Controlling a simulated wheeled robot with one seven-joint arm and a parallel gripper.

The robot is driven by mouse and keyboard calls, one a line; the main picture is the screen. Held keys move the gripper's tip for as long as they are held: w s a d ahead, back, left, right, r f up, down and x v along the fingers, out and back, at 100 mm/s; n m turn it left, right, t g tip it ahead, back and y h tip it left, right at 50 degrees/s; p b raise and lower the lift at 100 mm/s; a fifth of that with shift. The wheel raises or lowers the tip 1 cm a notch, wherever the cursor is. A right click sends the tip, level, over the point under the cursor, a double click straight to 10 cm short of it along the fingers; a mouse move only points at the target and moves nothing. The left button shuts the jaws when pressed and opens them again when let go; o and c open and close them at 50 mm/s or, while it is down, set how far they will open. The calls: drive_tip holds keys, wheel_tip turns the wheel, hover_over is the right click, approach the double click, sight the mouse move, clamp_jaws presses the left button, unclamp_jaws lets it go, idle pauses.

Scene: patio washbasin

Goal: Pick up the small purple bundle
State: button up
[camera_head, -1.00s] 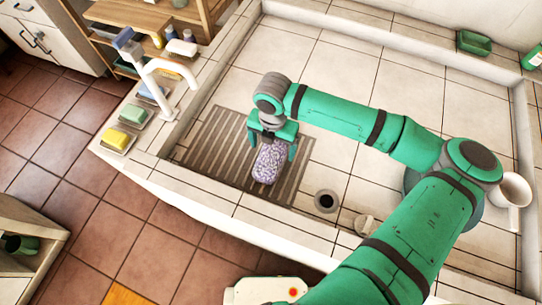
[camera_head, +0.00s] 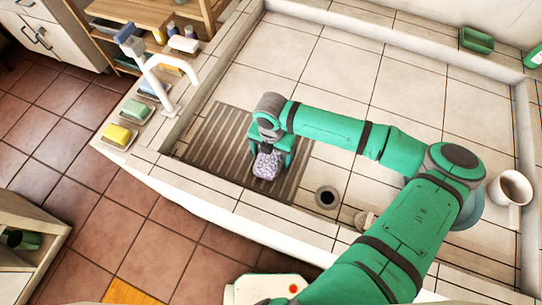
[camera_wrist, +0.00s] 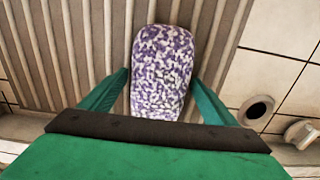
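The small purple bundle (camera_head: 267,166) is a purple and white speckled, rounded oblong lying on the brown ribbed mat (camera_head: 215,130) in the tiled basin. In the wrist view the bundle (camera_wrist: 161,72) sits between the two green fingers, with its near end close to the palm. My gripper (camera_head: 268,168) is low over the mat, pointing down at the bundle. Part of the bundle is hidden behind my gripper in the head view.
A dark drain hole (camera_head: 327,197) lies right of the mat, with a small beige object (camera_head: 364,220) near it. A white faucet (camera_head: 155,75) and soap dishes line the left ledge. The basin's back floor is clear.

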drive_tip(key=c, duration=1)
drive_tip(key=shift+r, duration=0.15)
drive_tip(key=shift+r, duration=0.55)
drive_tip(key=s+r, duration=0.1)
drive_tip(key=r, duration=0.1)
drive_tip(key=s+r, duration=0.2)
drive_tip(key=r, duration=0.1)
drive_tip(key=s+r, duration=0.2)
drive_tip(key=shift+a+r, duration=0.35)
drive_tip(key=shift+r, duration=0.05)
drive_tip(key=s+a+r, duration=0.1)
drive_tip(key=s+r, duration=0.3)
drive_tip(key=s, duration=0.4)
drive_tip(key=shift+s, duration=0.35)
drive_tip(key=shift+a, duration=0.1)
